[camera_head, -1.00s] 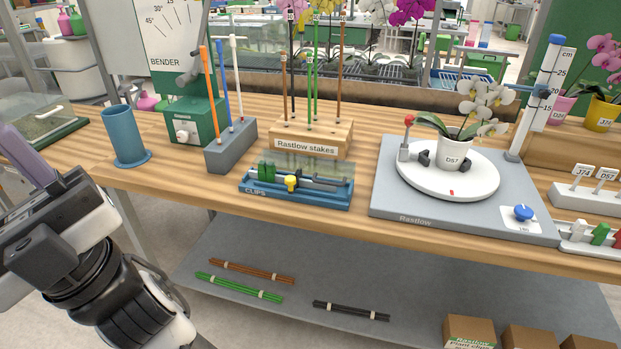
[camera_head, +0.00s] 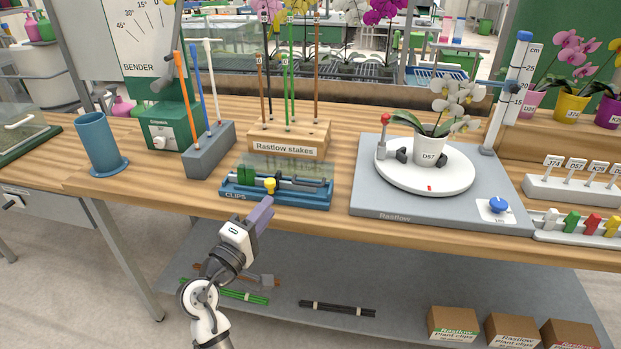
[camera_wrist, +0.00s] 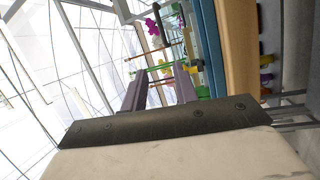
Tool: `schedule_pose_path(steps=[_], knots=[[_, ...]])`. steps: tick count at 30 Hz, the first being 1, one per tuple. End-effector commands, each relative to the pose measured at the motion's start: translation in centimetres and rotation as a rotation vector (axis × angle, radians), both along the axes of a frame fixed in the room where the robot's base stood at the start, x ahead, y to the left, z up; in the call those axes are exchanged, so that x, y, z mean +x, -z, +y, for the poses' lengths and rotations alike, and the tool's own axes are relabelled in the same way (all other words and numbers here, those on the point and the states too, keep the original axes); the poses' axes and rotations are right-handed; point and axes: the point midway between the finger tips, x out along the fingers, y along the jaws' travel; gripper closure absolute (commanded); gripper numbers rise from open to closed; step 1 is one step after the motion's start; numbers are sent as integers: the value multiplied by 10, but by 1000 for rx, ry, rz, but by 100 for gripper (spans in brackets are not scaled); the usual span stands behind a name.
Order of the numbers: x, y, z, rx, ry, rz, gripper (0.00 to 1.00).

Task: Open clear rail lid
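The clear lid (camera_head: 288,165) lies over the blue clip rail (camera_head: 290,200), which is marked CLIPS and stands at the bench's front edge. A yellow knob (camera_head: 270,185) is at the front of the rail. Green clips and a grey bar show through the lid, which looks closed. My gripper (camera_head: 266,204) has purple fingers and is just in front of and below the knob, apparently apart from it. In the wrist view the two fingers (camera_wrist: 160,80) stand apart with nothing clearly held between them. The blue rail edge (camera_wrist: 208,45) seems to show there too.
Behind the rail is the wooden Rastlow stakes block (camera_head: 290,139) with tall stakes. The grey stake holder (camera_head: 209,150) and blue cup (camera_head: 99,145) stand left. The Rastlow turntable base (camera_head: 440,212) with a potted orchid stands right. A lower shelf (camera_head: 390,275) holds stakes and boxes.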

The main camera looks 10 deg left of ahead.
Motion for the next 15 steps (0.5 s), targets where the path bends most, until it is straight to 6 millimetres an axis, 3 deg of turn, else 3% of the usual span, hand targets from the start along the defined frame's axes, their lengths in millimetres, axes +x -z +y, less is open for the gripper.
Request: schedule_pose_path(steps=[3,7,15], knots=[[-1,12,-18,-60,93,33,71],[6,11,-26,-71,114,36,71],[52,0,-47,-68,114,36,71]])
